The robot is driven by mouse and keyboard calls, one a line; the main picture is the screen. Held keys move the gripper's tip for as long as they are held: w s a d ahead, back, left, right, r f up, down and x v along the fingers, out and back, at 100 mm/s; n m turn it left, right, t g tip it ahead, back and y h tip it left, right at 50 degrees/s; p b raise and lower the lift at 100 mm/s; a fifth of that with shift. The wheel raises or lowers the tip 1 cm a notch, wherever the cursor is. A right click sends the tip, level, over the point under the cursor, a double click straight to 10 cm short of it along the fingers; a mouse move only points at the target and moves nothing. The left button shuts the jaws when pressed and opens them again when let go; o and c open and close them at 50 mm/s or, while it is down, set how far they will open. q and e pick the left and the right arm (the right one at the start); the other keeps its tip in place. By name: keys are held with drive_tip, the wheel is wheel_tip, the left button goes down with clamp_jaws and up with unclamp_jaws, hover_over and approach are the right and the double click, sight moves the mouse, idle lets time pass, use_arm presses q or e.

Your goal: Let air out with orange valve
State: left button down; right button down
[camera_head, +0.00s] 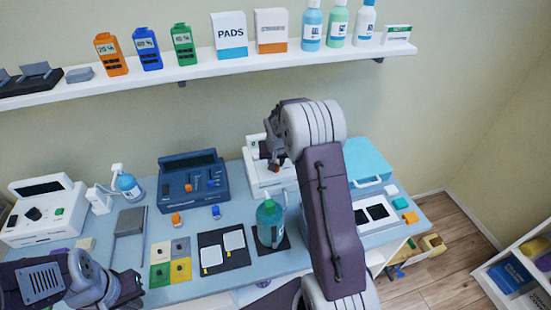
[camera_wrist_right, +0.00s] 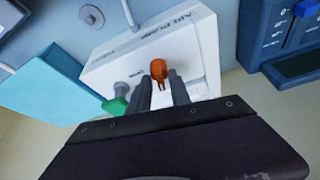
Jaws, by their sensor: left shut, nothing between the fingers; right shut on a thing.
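The white air pump (camera_head: 258,183) stands at the back of the blue table, partly hidden by my right arm. In the right wrist view the pump (camera_wrist_right: 125,62) fills the middle, with the words "AIR PUMP" on it. The orange valve (camera_wrist_right: 158,69) sits at the tips of my right gripper (camera_wrist_right: 161,90), which is shut on it. A green knob (camera_wrist_right: 115,105) is beside it at the pump's edge. In the head view my right gripper (camera_head: 273,160) is at the pump, its fingers hard to make out. My left gripper (camera_head: 130,286) is shut and empty at the lower left, over the table's front.
A dark blue device (camera_head: 193,178) stands left of the pump, and a light blue box (camera_head: 368,160) right of it. A green bottle (camera_head: 269,222) stands in front. White pads (camera_head: 222,249) lie on a black mat. A shelf (camera_head: 200,72) runs above.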

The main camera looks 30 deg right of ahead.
drive_tip(key=shift+d+r+n+y+p, duration=0.1)
drive_tip(key=shift+n+y+p, duration=0.2)
drive_tip(key=shift+n+p, duration=0.6)
drive_tip(key=shift+n, duration=0.3)
drive_tip(key=c, duration=1.5)
unclamp_jaws()
drive_tip(key=b+v, duration=0.1)
drive_tip(key=v, duration=0.8)
drive_tip(key=shift+s+b, duration=0.15)
drive_tip(key=shift+b, duration=0.2)
